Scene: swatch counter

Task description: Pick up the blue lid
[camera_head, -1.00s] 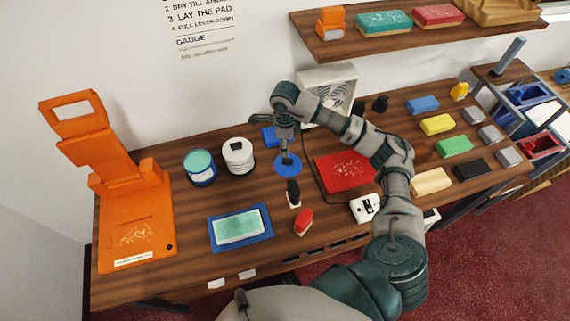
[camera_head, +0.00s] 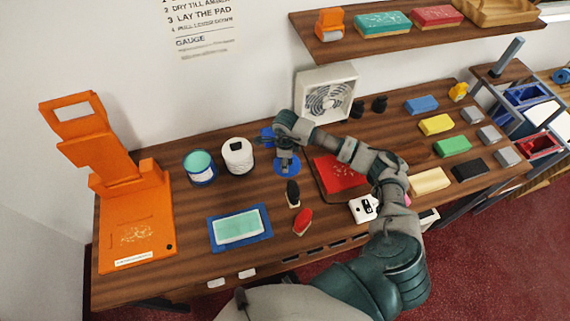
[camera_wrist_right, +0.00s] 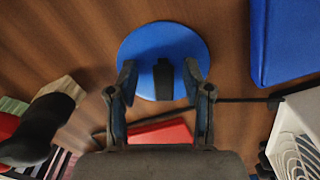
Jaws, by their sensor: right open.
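The blue lid (camera_head: 295,168) is a flat round disc lying on the wooden counter. It also shows in the right wrist view (camera_wrist_right: 150,38), with a dark upright knob at its near side. My right gripper (camera_head: 286,161) is low over the lid and hides part of it in the head view. In the wrist view the right gripper (camera_wrist_right: 160,80) is open, with one finger on each side of the knob. My left gripper is not in view.
A blue block (camera_wrist_right: 285,40) lies close beside the lid. A white tin (camera_head: 238,157) and a teal-topped tin (camera_head: 200,167) stand to the left. A black-handled stamp (camera_head: 293,193) stands in front. A red pad (camera_head: 338,175) lies to the right, a white fan (camera_head: 326,92) behind.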

